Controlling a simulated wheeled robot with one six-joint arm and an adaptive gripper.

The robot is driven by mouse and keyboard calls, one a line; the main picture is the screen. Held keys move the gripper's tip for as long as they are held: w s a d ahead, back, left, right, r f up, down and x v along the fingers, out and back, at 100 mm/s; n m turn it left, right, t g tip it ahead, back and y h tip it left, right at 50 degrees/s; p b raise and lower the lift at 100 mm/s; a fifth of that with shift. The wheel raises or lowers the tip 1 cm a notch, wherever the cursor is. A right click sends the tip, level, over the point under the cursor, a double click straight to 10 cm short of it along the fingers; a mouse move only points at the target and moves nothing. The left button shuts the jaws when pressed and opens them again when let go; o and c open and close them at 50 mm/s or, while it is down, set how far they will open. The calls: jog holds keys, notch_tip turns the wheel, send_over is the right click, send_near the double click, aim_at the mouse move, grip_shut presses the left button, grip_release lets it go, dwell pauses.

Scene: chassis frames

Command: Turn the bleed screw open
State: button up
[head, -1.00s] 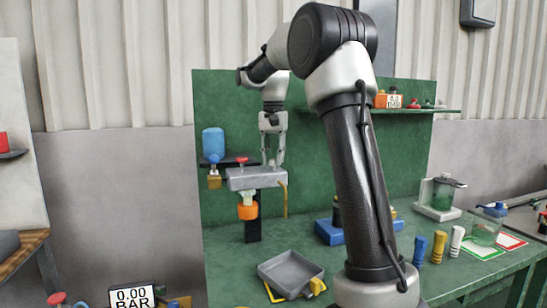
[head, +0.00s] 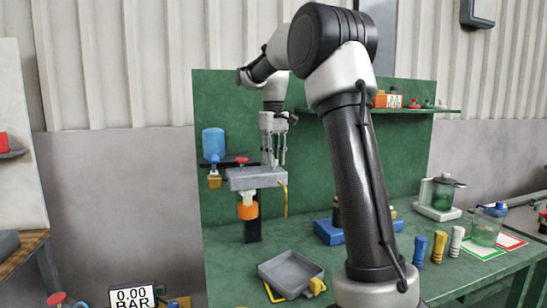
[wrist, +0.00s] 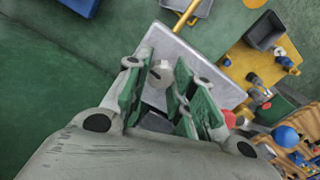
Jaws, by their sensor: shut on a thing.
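A grey block (head: 262,177) is mounted in front of the green back panel, with a red knob (head: 241,162) on its top left. A pale, rounded screw head (wrist: 160,73), which looks like the bleed screw, stands on the block's top in the wrist view. My gripper (head: 274,163) points down over the right part of the block. In the wrist view its green-padded fingers (wrist: 157,88) are on both sides of the screw head, shut on it. In the head view the fingers hide the screw. A yellow tube (head: 284,200) hangs from the block's right end.
A blue bottle (head: 213,144) stands left of the block, and an orange part (head: 248,210) is below it. A grey tray (head: 291,270) lies on the green bench below. A shelf (head: 420,110) with small items is to the right.

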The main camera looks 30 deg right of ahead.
jog(key=shift+r+n, duration=0.1)
jog(key=shift+n, duration=0.7)
jog(key=o, duration=1.1)
jog(key=shift+c, duration=0.2)
notch_tip(320, 180, up, 12)
